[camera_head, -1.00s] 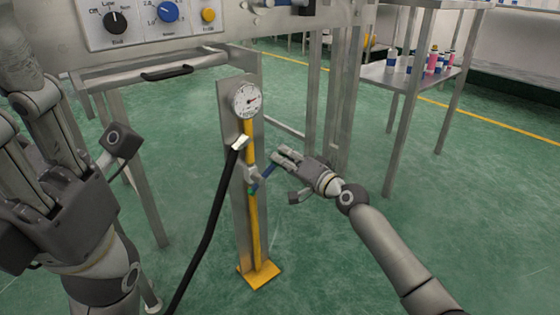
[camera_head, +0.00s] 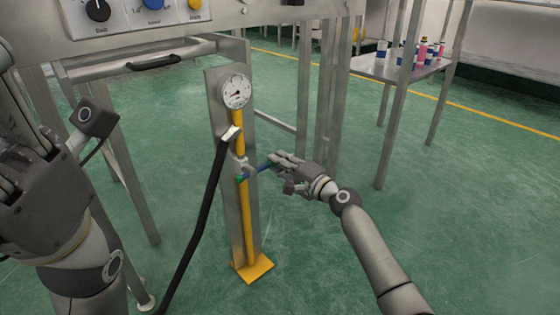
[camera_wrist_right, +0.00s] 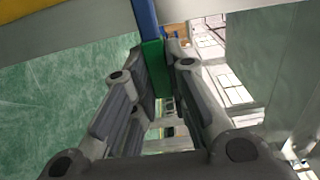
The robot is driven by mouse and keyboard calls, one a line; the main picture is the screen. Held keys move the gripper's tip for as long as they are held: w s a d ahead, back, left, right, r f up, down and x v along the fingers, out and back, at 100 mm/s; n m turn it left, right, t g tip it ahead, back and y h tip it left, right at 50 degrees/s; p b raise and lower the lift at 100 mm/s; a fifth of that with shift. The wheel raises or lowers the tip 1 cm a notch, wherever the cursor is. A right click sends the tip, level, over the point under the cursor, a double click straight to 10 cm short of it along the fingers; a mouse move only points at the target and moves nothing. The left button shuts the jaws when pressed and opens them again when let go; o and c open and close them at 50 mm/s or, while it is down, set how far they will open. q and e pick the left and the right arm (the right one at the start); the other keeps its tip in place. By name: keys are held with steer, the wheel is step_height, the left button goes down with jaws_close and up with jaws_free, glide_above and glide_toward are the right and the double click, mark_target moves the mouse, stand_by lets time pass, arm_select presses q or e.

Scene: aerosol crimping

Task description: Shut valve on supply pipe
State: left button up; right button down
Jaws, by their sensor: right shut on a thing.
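The yellow supply pipe (camera_head: 248,215) runs up a grey metal post to a round gauge (camera_head: 236,92). A valve (camera_head: 243,170) sits on the pipe, with a blue handle (camera_head: 262,167) reaching right, crosswise to the pipe and slightly raised. My right gripper (camera_head: 274,160) is shut on the handle's outer end. In the right wrist view, the blue handle (camera_wrist_right: 145,18) and its green end (camera_wrist_right: 153,66) lie between the fingers. My left gripper (camera_head: 38,190) is close at the left edge, partly cut off, away from the valve; its finger opening is unclear.
A black hose (camera_head: 203,215) with a pale end fitting hangs just left of the pipe. A control panel (camera_head: 140,12) with knobs is above. A steel shelf (camera_head: 392,70) with several cans stands at the back right. Open green floor lies right of the post.

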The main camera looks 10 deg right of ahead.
steer(key=shift+f, duration=0.2)
steer(key=c, duration=1.4)
jaws_free()
steer(key=shift+r, duration=0.1)
steer(key=v, duration=1.2)
